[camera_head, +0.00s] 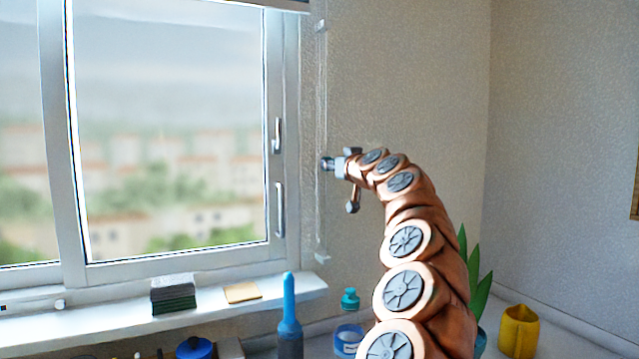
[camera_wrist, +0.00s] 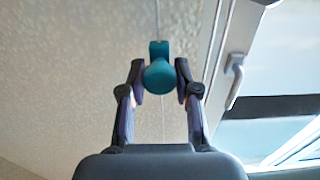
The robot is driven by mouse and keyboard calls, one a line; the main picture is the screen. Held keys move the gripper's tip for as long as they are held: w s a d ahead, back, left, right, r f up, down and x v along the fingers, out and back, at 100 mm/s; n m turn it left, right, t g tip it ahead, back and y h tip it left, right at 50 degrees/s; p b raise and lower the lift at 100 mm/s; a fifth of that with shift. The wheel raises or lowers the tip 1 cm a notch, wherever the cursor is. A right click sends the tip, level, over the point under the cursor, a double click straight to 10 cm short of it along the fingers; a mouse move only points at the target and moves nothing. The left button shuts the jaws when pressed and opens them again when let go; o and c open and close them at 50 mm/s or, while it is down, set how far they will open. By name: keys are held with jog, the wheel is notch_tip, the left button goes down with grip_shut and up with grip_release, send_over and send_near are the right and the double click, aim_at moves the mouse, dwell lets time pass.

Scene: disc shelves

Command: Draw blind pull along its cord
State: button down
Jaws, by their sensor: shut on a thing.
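The blind pull (camera_wrist: 160,76) is a small teal knob with a squared top, seen in the wrist view. My gripper (camera_wrist: 160,88) is shut on it, with one dark finger on each side. The thin cord (camera_wrist: 157,22) runs up from the pull, and a fainter line continues below it. In the head view, my gripper (camera_head: 334,165) is at the wall just right of the window frame, about level with the upper window handle. The pull is small there and mostly hidden by the fingers. A pale vertical cord strip (camera_head: 320,100) runs above and below my gripper.
The window (camera_head: 170,130) with its handles (camera_head: 279,208) lies left of my gripper. The sill (camera_head: 120,315) holds a dark stack (camera_head: 173,293) and a tan pad (camera_head: 241,292). Below are a blue-tipped bottle (camera_head: 289,310), a teal-capped jar (camera_head: 349,320), a plant (camera_head: 480,285) and a yellow pot (camera_head: 519,331).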

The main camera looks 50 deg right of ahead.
notch_tip(320, 180, up, 27)
jog(key=p, duration=2)
jog(key=shift+p, duration=0.4)
jog(key=shift+s+r, duration=0.1)
jog(key=shift+r, duration=0.1)
jog(key=c, duration=1.3)
grip_release()
jog(key=o, duration=0.5)
jog(key=shift+f, duration=0.15)
jog(key=shift+c, duration=0.2)
jog(key=v, duration=1.2)
